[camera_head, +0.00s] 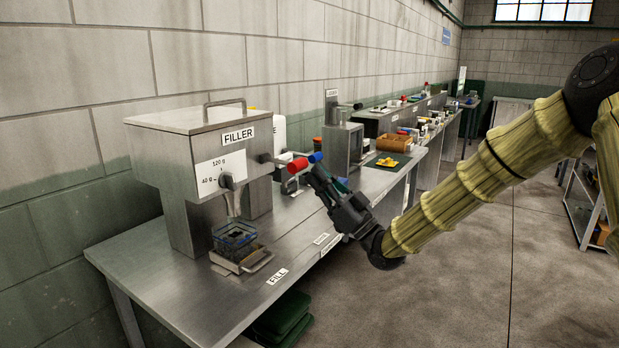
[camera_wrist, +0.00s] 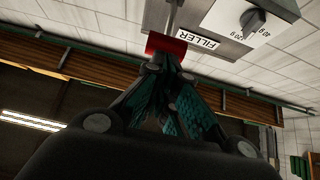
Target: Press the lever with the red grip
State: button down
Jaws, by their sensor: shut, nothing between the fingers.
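The lever with the red grip (camera_head: 297,165) sticks out from the right side of the filler machine (camera_head: 205,150). A second lever with a blue grip (camera_head: 315,157) is just beside it, to the right. My gripper (camera_head: 318,175) is shut and empty, its fingertips close to the two grips on their right side. In the wrist view the red grip (camera_wrist: 166,44) is right beyond the tips of my gripper (camera_wrist: 172,65) and partly hidden by them. I cannot tell whether they touch. The blue grip does not show in the wrist view.
The filler stands on a steel table (camera_head: 205,302). A wire basket (camera_head: 235,238) sits under its spout, on a small tray with a handle. A grey box machine (camera_head: 343,150) and a yellow item on a green mat (camera_head: 388,163) are farther back. Open floor lies to the right.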

jog(key=b+v, duration=0.1)
jog(key=v, duration=0.6)
jog(key=shift+w+f, duration=0.2)
jog(key=shift+f, duration=0.25)
